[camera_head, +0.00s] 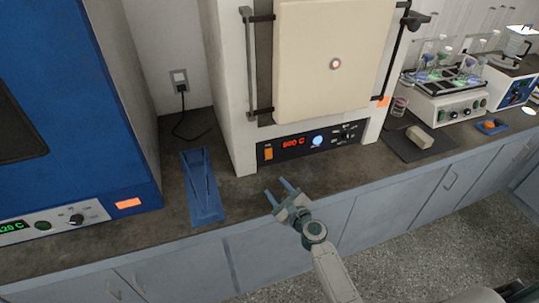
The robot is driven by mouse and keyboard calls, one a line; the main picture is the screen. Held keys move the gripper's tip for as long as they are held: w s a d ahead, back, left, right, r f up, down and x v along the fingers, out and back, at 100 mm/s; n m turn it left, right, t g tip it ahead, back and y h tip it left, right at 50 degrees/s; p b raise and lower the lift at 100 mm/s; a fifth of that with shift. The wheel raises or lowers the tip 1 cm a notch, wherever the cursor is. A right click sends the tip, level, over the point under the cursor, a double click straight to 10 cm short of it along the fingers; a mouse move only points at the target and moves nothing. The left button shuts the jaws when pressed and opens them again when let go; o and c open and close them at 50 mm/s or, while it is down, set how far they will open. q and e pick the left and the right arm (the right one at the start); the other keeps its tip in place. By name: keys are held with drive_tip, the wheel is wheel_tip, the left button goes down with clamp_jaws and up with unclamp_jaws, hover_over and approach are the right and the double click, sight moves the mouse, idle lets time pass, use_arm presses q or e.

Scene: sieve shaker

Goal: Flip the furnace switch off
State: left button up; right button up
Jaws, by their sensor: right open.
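The furnace (227,110) is a tall cream box with a closed door (320,90) on the counter. Its dark control panel (295,146) runs along the bottom front, with a lit red temperature display, a round blue-lit button and small knobs. The orange furnace switch (268,153) sits at the panel's left end; its rocker position is too small to tell. My right gripper (280,191) is open and empty, in front of and below the switch, apart from the panel, with its fingers pointing toward the furnace. My left gripper is not in view.
A blue oven (80,100) stands at the left. A blue tray with tongs (203,188) lies between it and the furnace. To the right are a dark mat with a pale block (419,137) and a shaker with flasks (450,102). The counter before the panel is clear.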

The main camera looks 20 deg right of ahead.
sight(269, 149)
drive_tip(key=w+m+h, duration=0.1)
drive_tip(key=m, duration=0.1)
drive_tip(key=w+d+r+m+h, duration=0.1)
drive_tip(key=m, duration=0.2)
drive_tip(key=w+d+r+m, duration=0.1)
drive_tip(key=m, duration=0.1)
drive_tip(key=shift+w+d+t+h, duration=0.2)
drive_tip(key=shift+w+t+h, duration=0.15)
drive_tip(key=shift+t+h, duration=0.05)
drive_tip(key=shift+m, duration=0.5)
drive_tip(key=w+b, duration=0.2)
drive_tip(key=w, duration=0.8)
drive_tip(key=shift+w+a+f+b, duration=0.1)
drive_tip(key=shift+a+b, duration=0.05)
drive_tip(key=shift+b, duration=0.15)
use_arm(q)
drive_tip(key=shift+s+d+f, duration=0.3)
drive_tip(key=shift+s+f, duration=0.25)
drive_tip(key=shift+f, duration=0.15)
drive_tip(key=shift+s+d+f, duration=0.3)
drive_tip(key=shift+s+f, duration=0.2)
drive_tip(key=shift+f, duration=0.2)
use_arm(e)
drive_tip(key=shift+w, duration=0.45)
